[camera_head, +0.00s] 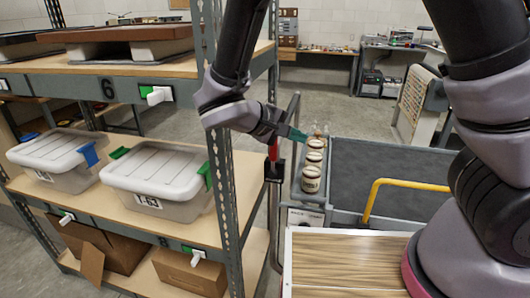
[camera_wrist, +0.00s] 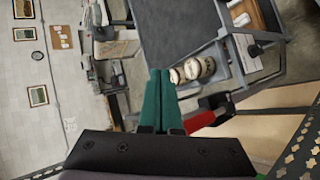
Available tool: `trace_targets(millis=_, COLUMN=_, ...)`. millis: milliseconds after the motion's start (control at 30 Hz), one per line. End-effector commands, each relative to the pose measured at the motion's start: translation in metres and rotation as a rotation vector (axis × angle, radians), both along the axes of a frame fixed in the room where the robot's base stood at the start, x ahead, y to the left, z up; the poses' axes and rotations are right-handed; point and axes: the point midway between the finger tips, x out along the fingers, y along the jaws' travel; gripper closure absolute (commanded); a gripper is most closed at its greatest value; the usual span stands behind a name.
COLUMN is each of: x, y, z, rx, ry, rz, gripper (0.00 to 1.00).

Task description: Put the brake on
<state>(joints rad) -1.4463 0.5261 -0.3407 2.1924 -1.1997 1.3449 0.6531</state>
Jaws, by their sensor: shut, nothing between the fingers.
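A red lever (camera_head: 273,150), which looks like the brake, stands roughly upright in a black bracket (camera_head: 275,174) at the left side of the grey cart (camera_head: 381,154). In the wrist view the red lever (camera_wrist: 203,121) lies just right of my fingers, partly hidden behind the gripper body. My gripper (camera_head: 299,134) has green fingers, pressed together and empty. It is beside and above the lever; I cannot tell whether it touches. The closed fingers also show in the wrist view (camera_wrist: 159,75).
Several jars (camera_head: 312,171) stand in the cart's side tray. A yellow handle (camera_head: 375,194) rises from the cart. A shelf rack (camera_head: 228,150) with lidded bins (camera_head: 155,179) stands close on the left. A wood-grain top (camera_head: 345,262) is in front. Open floor lies behind, towards the desks.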

Motion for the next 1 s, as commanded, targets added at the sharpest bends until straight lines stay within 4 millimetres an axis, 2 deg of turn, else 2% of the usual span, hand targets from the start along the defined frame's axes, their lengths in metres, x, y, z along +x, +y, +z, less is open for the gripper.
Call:
trace_targets(millis=100, x=-0.012, y=0.038, z=-0.016, rx=-0.105, ry=-0.106, rz=0.153, gripper=1.0)
trace_targets(millis=300, x=-0.041, y=0.101, z=-0.036, rx=-0.222, ry=-0.302, rz=0.413, gripper=1.0)
trace_targets(millis=500, x=-0.069, y=0.143, z=-0.048, rx=-0.27, ry=-0.442, rz=0.595, gripper=1.0)
trace_targets(millis=700, x=-0.079, y=0.157, z=-0.051, rx=-0.279, ry=-0.491, rz=0.658, gripper=1.0)
trace_targets(millis=1000, x=-0.079, y=0.157, z=-0.051, rx=-0.279, ry=-0.49, rz=0.659, gripper=1.0)
